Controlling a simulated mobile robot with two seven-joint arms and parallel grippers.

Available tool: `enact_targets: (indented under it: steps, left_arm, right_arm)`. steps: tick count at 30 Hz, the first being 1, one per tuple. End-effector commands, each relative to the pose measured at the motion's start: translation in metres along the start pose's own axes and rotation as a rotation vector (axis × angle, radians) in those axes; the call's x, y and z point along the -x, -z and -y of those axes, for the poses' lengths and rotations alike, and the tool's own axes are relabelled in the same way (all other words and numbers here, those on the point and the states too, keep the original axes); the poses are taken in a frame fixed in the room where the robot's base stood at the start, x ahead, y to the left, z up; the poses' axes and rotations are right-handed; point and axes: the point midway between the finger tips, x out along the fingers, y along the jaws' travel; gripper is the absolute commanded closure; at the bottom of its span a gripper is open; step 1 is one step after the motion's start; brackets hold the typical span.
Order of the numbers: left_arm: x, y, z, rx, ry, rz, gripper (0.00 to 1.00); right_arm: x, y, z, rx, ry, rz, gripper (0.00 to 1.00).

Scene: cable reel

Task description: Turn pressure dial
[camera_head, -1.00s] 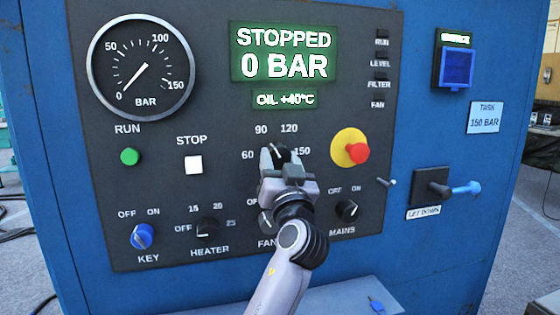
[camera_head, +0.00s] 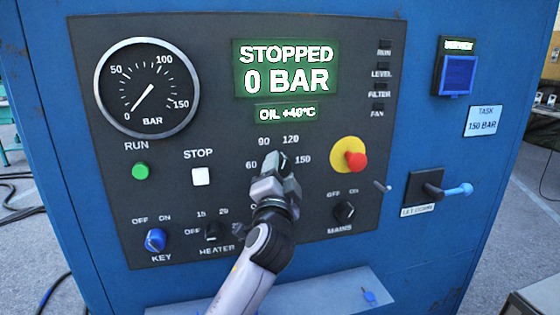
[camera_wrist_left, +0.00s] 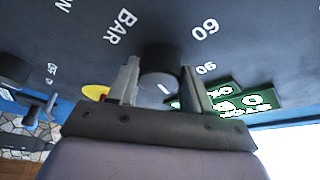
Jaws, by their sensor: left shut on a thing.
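The pressure dial (camera_head: 272,160) is a dark round knob low in the middle of the black panel, ringed by the labels 60, 90, 120 and 150. My left gripper (camera_head: 275,172) is on it and hides most of it in the head view. In the left wrist view, the dial (camera_wrist_left: 160,72) sits between the two fingers of the left gripper (camera_wrist_left: 162,88), which are shut on its sides. A short white mark shows on the dial's face; I cannot tell which label it points to. My right gripper is not in view.
The display (camera_head: 285,68) reads STOPPED, 0 BAR. The gauge needle (camera_head: 146,97) rests near 0. A task label (camera_head: 486,121) reads 150 BAR. Close by are the red emergency button (camera_head: 355,161), white STOP button (camera_head: 201,177), mains knob (camera_head: 344,211) and heater knob (camera_head: 212,232).

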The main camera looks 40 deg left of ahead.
Motion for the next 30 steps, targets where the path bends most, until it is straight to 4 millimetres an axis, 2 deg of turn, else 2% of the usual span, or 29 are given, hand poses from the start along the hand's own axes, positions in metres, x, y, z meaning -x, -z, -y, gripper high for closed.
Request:
enact_targets:
  steps: [12, 29, 30]
  left_arm:
    - [0.0003, -0.0006, -0.0001, -0.173, -0.074, 0.002, 0.81]
    - [0.0003, -0.0009, -0.0003, -0.197, -0.084, 0.003, 0.81]
    - [0.0003, -0.0009, -0.0003, -0.197, -0.084, 0.003, 0.37]
  right_arm:
    - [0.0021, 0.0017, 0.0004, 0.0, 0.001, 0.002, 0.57]
    - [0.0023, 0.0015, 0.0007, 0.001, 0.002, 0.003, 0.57]
    - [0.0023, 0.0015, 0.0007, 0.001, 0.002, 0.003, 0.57]
